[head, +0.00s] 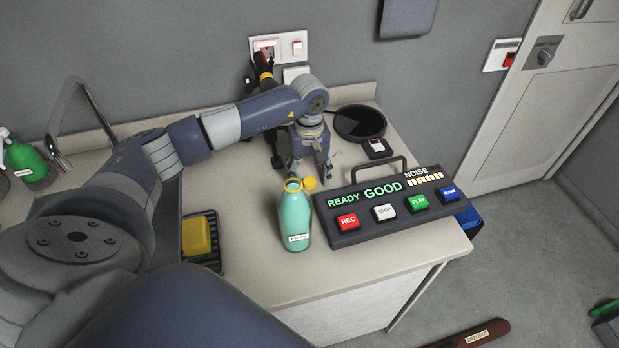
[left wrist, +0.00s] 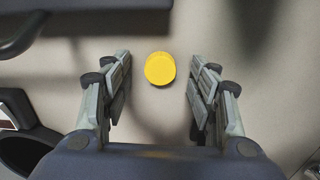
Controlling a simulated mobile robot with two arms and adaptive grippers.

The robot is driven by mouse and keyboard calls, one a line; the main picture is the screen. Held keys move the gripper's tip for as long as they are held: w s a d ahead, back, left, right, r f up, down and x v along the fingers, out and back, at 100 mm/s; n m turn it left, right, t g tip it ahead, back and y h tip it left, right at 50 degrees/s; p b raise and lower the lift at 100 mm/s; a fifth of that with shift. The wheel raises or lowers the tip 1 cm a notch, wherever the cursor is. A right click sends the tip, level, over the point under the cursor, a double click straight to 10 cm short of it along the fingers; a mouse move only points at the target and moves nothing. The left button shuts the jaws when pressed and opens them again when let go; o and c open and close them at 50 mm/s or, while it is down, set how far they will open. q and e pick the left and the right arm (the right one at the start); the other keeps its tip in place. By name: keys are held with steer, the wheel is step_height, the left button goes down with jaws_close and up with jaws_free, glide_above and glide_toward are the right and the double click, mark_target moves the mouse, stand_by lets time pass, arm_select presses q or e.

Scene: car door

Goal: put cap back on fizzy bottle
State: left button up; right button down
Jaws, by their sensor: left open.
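The teal fizzy bottle (head: 295,217) stands upright on the counter with a yellow ring around its open-looking neck and a white label low on its front. The yellow cap (head: 310,183) shows just right of the bottle's neck in the picture. In the left wrist view, the cap (left wrist: 160,69) lies on the bare counter, between the lines of the two fingers and a little beyond their tips. My left gripper (head: 312,172) is open and empty, pointing down behind the bottle. The bottle is not seen in the left wrist view. My right gripper is not in view.
A black button panel (head: 388,207) with a handle stands close right of the bottle. A black disc (head: 360,122) and small device (head: 376,147) are behind. A yellow sponge (head: 196,236) sits in a dark rack at left. The counter's front edge is near the bottle.

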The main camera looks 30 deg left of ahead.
mark_target(309, 179)
arm_select(q)
steer(key=shift+f, duration=0.25)
steer(key=shift+c, duration=0.6)
steer(key=c, duration=0.7)
